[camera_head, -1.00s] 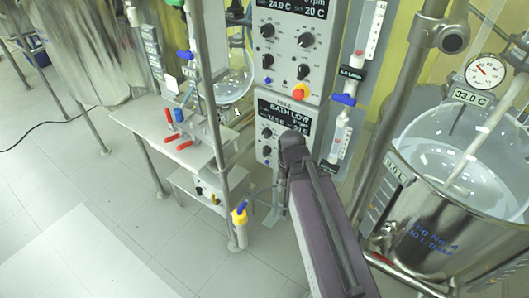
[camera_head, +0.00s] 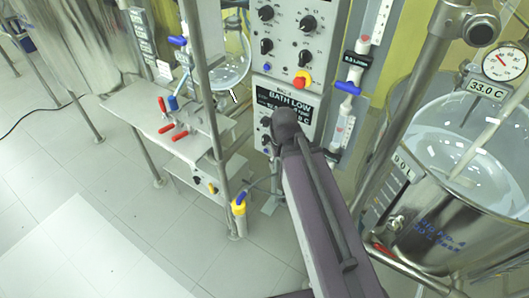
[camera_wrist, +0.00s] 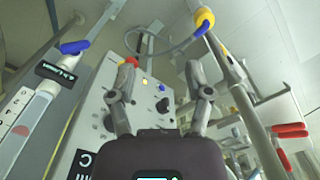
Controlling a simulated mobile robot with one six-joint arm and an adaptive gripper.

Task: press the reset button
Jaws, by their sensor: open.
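The grey control panel (camera_head: 281,40) stands upright at the top centre of the head view, with dark knobs, a small blue button (camera_head: 267,67) and a red mushroom button on a yellow base (camera_head: 302,80). No reset label is readable, so I cannot tell which button is the reset. In the wrist view the panel (camera_wrist: 112,105) is seen tilted, with the red-topped button (camera_wrist: 128,62) behind the left finger and a small lit spot (camera_wrist: 145,82) near it. My gripper (camera_wrist: 163,91) is open and empty before the panel; the head view does not show its fingers.
Below is a second module with a "BATH LOW" display (camera_head: 285,102), partly covered by my arm. A shelf (camera_head: 150,118) with red-handled valves (camera_head: 172,133) stands left. A steel vessel (camera_head: 440,235) with a dial gauge (camera_head: 504,62) is at right. The floor is open at lower left.

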